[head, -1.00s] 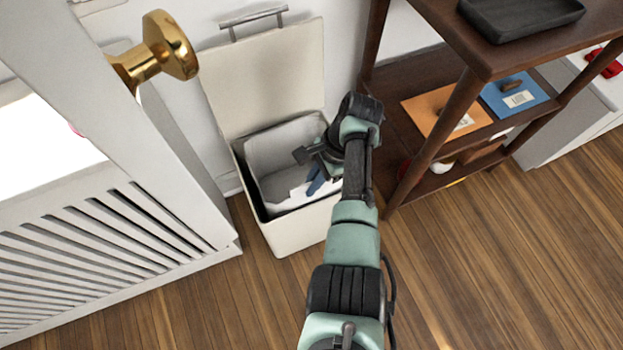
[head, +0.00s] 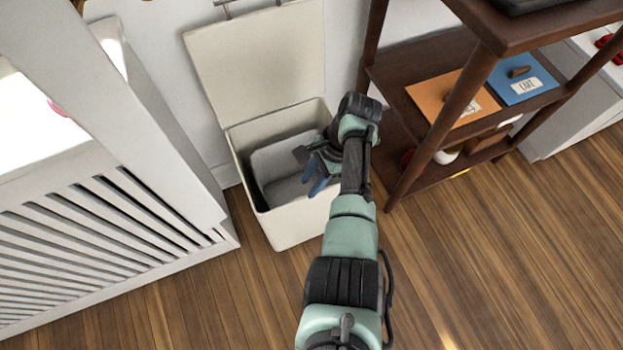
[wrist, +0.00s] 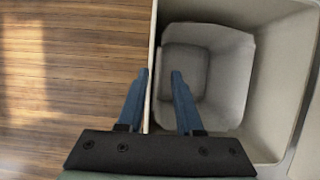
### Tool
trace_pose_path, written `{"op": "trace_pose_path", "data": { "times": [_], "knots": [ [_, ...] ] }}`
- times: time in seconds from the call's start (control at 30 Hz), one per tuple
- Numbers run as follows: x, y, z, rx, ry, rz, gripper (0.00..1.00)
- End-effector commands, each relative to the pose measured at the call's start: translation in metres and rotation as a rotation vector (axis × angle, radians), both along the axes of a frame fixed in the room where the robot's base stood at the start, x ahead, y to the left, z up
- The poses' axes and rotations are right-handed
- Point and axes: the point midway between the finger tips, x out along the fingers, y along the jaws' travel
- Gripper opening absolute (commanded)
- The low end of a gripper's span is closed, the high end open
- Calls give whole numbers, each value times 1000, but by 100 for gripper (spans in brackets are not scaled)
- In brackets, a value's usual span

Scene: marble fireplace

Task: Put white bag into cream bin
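The cream bin (head: 295,232) stands on the floor with its lid (head: 262,60) raised against the wall. A pale grey-white, open-topped bag (head: 283,160) sits inside it, below the rim. In the wrist view the bag (wrist: 237,75) lies within the bin walls (wrist: 280,50), apart from the fingers. My gripper (wrist: 160,73) is open and empty, with its two blue fingers spread. It is above the bin's near right edge. In the wrist view one finger is on the floor side of the bin's edge and the other is over the opening. My arm hides the bin's right side in the head view.
A dark wooden shelf (head: 420,60) stands close to the right of the bin, holding orange (head: 450,97) and blue (head: 520,80) flat items. A white slatted radiator cover (head: 110,220) is at left. The wooden floor (head: 490,260) in front is clear.

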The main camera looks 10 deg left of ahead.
Motion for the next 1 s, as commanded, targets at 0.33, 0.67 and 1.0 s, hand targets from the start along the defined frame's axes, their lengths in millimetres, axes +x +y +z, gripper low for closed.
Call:
{"op": "trace_pose_path", "data": {
  "times": [0.33, 0.67, 1.0],
  "knots": [
    [0, 0, 2, -1, 1, 0, 43],
    [12, -17, 56, 1, -3, -1, 43],
    [25, -37, 111, -1, -1, -1, 43]
  ]
}}
